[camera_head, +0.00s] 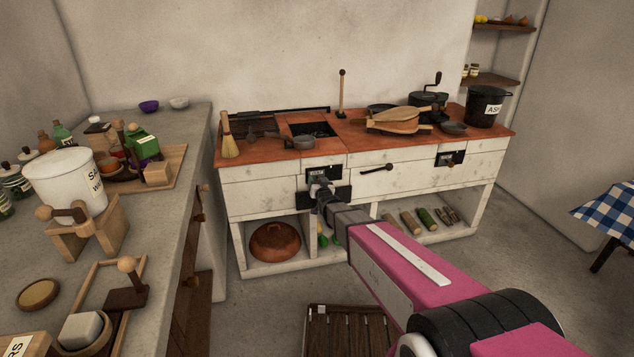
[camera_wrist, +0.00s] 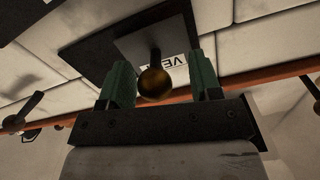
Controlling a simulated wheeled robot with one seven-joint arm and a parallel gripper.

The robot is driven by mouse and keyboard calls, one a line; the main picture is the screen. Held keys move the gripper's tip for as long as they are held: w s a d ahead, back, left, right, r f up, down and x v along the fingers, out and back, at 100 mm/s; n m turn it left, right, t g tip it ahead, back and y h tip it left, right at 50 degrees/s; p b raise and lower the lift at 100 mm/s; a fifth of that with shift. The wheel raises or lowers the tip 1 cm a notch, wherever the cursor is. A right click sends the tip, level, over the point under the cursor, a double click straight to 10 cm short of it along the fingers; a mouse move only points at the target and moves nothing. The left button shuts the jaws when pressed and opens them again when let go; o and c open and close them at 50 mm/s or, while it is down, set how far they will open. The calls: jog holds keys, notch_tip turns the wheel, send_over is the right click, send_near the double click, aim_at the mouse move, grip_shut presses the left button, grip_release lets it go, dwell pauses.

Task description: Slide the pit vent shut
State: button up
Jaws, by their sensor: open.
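The pit vent is a dark plate (camera_head: 326,172) on the white front of the hearth, below the red-brown top. In the wrist view its grey slide plate (camera_wrist: 135,45) has a dark stem ending in a round brass knob (camera_wrist: 155,85). A white label (camera_wrist: 172,67) beside it shows part of the word "VENT". My gripper (camera_head: 319,184) is at the vent in the head view and hides part of it. In the wrist view my gripper (camera_wrist: 163,68) is open, its green fingers on both sides of the knob with gaps visible.
A second dark plate with a knob (camera_head: 451,158) is on the hearth front at right. A dark handle (camera_head: 376,168) lies between. Below are an orange-brown domed pot (camera_head: 275,241) and logs (camera_head: 425,217). A worktop (camera_head: 170,210) with crocks stands left. A slatted wooden thing (camera_head: 350,330) lies on the floor.

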jog(key=v, duration=0.9)
jog(key=shift+s, duration=0.2)
jog(key=s+d+f+g+h, duration=0.4)
jog(key=s+d+g, duration=0.5)
jog(key=d, duration=0.4)
jog(key=s+d+g, duration=0.4)
jog(key=s, duration=0.4)
jog(key=s+d+m+g+h, duration=0.1)
jog(key=s+d+g, duration=0.3)
jog(key=s, duration=0.4)
jog(key=shift+r, duration=0.5)
